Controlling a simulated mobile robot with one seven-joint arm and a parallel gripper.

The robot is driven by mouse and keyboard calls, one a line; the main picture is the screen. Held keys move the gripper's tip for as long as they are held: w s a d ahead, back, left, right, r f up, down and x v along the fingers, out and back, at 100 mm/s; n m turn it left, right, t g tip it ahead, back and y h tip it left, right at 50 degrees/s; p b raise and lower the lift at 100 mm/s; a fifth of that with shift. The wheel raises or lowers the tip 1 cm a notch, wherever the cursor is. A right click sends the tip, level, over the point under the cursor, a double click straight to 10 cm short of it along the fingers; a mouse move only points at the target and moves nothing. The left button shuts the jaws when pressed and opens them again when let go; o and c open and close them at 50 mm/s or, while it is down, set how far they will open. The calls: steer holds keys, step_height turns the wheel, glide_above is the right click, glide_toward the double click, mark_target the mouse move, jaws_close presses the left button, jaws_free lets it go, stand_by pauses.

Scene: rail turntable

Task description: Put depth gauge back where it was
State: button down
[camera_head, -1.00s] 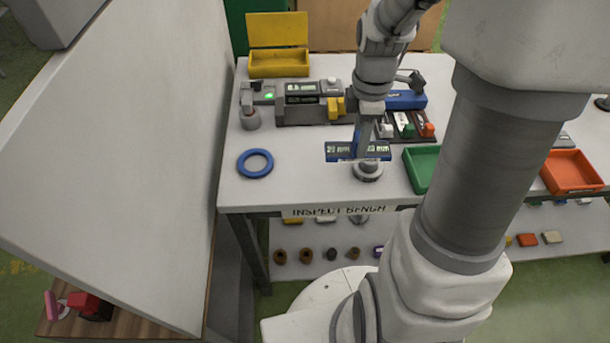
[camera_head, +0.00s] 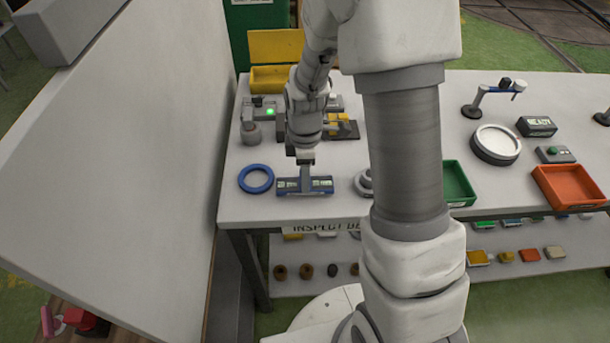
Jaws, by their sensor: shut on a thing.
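My gripper (camera_head: 305,162) is shut on the depth gauge (camera_head: 291,186), which looks like a blue bar with small pale readouts and a grey upright stem. The gauge is over the front left part of the inspection bench (camera_head: 345,212), just right of a blue ring (camera_head: 256,179). It hangs level, at or just above the bench top; I cannot tell if it touches. My fingertips are small in this view and partly merge with the stem.
A round grey piece (camera_head: 363,182) stands right of the gauge, partly hidden by my arm. Behind are a grey fixture with a green light (camera_head: 270,112) and a yellow bin (camera_head: 268,80). Green (camera_head: 459,185) and orange (camera_head: 570,187) trays lie right. A pale panel (camera_head: 120,150) rises at left.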

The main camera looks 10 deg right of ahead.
steer(key=shift+f, duration=0.3)
steer(key=shift+f, duration=0.2)
steer(key=shift+c, duration=1.6)
jaws_free()
